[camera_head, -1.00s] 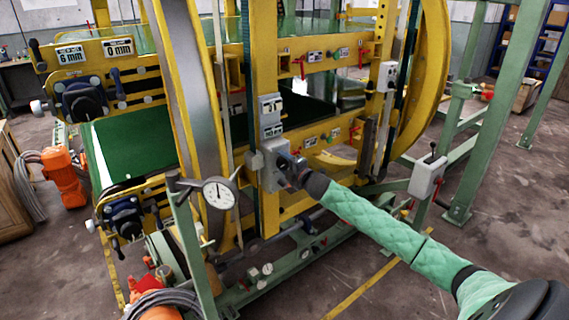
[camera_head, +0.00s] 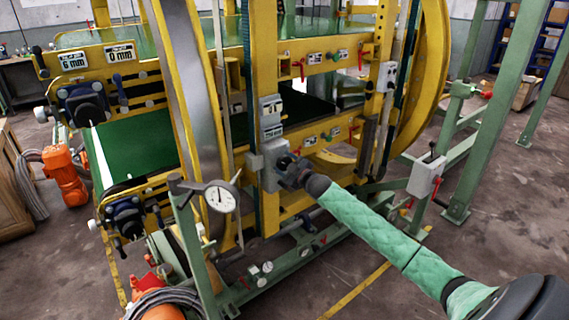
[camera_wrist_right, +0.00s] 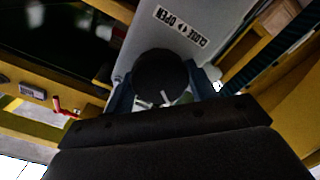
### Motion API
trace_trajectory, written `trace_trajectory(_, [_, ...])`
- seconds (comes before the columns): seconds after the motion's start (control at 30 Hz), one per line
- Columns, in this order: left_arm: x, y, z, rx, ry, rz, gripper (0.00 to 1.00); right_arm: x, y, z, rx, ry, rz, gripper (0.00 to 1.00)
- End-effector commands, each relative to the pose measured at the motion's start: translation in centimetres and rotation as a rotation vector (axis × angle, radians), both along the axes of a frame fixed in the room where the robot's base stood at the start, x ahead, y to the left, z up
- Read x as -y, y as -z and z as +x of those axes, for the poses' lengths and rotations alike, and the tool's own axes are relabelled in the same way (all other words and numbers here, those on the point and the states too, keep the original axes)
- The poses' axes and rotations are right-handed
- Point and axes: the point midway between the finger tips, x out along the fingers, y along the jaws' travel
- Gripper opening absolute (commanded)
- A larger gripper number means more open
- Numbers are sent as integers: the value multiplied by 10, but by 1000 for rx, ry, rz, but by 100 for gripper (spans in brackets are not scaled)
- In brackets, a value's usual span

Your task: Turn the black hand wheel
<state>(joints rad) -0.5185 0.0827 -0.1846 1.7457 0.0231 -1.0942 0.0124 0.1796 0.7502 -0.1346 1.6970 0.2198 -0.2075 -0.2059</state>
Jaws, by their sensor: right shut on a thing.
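The black hand wheel (camera_wrist_right: 160,74) is a round dark knob on the face of a grey box (camera_head: 269,178). A label reading CLOSE and OPEN with arrows (camera_wrist_right: 182,26) sits beside it in the right wrist view. My right gripper (camera_head: 287,166) is at the box, its fingers on either side of the wheel and shut on it. In the head view the gripper mostly hides the wheel. In the right wrist view a small light mark shows at the wheel's lower edge. My left gripper is not in view.
The box is fixed to a yellow machine frame (camera_head: 318,67) with large rings. A dial gauge (camera_head: 220,197) on a green post stands left of my right gripper. A grey switch box (camera_head: 426,176) stands to the right. Other dark hand wheels (camera_head: 84,106) are at the far left.

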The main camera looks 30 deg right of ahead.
Motion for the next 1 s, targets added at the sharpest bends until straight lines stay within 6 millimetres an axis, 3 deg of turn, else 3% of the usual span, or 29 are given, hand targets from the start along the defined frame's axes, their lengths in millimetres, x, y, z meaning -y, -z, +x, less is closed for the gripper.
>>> trace_trajectory(0.4, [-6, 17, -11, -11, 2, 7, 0, 0, 3, 0, -14, 1, 126, 33])
trace_trajectory(0.83, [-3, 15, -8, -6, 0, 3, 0, 0, 3, 0, -15, 0, 133, 33])
trace_trajectory(0.87, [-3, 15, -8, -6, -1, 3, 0, 0, 3, 0, -15, 0, 133, 62])
trace_trajectory(0.93, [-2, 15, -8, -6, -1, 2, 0, 0, 3, 0, -15, 1, 132, 76])
trace_trajectory(1.0, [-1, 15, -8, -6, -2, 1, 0, 0, 2, 0, -14, 1, 132, 78])
